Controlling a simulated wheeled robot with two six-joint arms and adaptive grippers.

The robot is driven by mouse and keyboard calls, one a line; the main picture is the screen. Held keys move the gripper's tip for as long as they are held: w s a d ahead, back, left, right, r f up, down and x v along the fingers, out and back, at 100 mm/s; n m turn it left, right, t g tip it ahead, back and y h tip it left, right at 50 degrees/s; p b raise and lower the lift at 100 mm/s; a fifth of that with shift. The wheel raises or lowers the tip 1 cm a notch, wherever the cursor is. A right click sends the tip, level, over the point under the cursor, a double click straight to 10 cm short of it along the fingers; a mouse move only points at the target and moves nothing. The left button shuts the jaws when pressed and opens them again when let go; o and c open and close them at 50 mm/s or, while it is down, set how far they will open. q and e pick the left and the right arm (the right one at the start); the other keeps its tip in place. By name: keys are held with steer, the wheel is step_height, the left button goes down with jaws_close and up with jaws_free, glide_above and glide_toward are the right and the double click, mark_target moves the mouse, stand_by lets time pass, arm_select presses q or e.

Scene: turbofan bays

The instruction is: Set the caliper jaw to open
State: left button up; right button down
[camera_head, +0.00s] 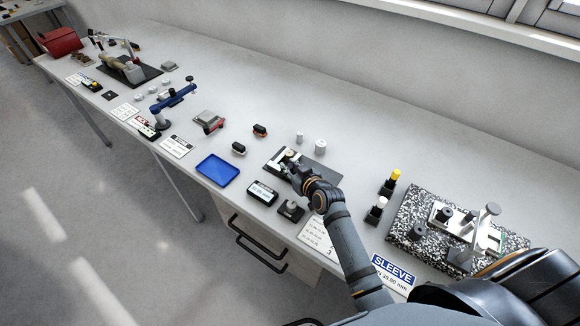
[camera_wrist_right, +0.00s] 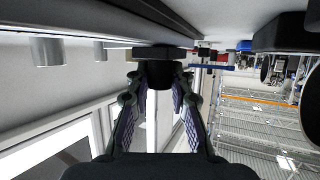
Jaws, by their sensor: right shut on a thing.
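The caliper (camera_head: 284,155) appears as a small pale metal device on a dark mat near the middle of the bench, in the head view. My right gripper (camera_head: 292,171) reaches over it from the lower right and hides part of it. In the right wrist view, the gripper (camera_wrist_right: 160,88) has both fingers closed around a dark round part (camera_wrist_right: 160,70), which looks like the caliper jaw's grip. The exact opening of the jaw cannot be told. My left gripper is not in view.
A blue tray (camera_head: 217,171) and a small display box (camera_head: 262,193) stand left of the right arm. A speckled plate (camera_head: 415,206) with a metal fixture lies at the right. The bench's back strip is clear.

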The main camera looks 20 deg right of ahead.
steer(key=s+d, duration=0.1)
steer(key=s+d+p, duration=0.1)
steer(key=shift+s, duration=0.35)
steer(key=c, duration=1.6)
jaws_free()
steer(key=shift+f, duration=0.1)
steer(key=o, duration=0.4)
steer(key=shift+d, duration=0.15)
steer(key=shift+o, duration=0.2)
steer(key=v, duration=1.2)
